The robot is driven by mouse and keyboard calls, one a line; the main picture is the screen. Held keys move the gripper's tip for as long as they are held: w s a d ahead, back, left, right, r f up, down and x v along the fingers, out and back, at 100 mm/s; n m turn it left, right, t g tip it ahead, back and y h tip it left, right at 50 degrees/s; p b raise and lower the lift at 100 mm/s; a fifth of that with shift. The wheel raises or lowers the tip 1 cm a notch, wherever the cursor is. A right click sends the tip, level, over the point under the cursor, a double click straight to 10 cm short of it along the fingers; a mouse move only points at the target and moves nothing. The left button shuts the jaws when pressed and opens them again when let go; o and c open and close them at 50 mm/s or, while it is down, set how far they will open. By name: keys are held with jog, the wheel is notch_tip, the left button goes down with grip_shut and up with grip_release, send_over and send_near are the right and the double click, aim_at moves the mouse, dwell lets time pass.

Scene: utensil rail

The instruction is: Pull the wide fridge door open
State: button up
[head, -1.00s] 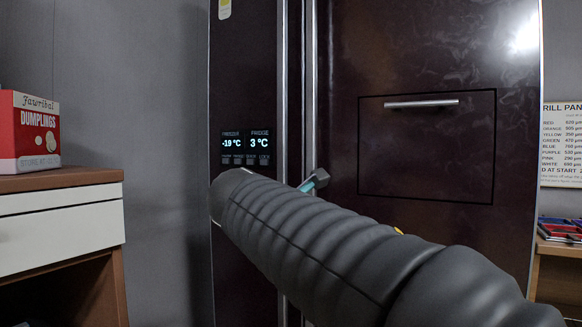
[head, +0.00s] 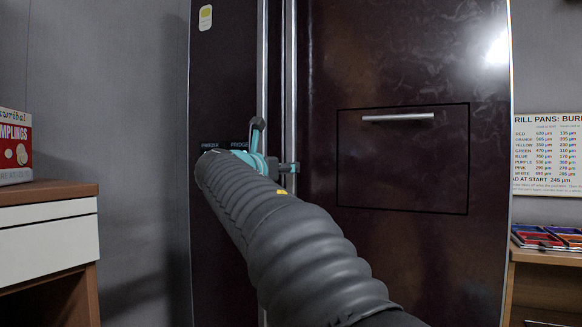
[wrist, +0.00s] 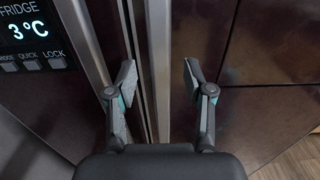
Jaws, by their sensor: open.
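The dark, glossy fridge has a narrow left door (head: 226,75) and a wide right door (head: 390,70). Two upright metal handles stand side by side at the seam: the narrow door's handle (head: 262,60) and the wide door's handle (head: 289,60). My gripper (head: 272,150) is in front of the handles at about mid-height. In the wrist view my gripper (wrist: 159,80) is open and empty, with its fingers spread to either side of the wide door's handle (wrist: 158,40). Whether a finger touches it I cannot tell. My arm hides the lower handles.
The wide door has a framed panel with a short horizontal bar (head: 398,117). A drawer cabinet (head: 50,215) with a red dumplings box (head: 14,150) stands at left. A wooden shelf (head: 545,254) and a wall chart (head: 548,155) are at right.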

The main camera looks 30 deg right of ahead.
jog(key=shift+x, duration=2.55)
grip_shut()
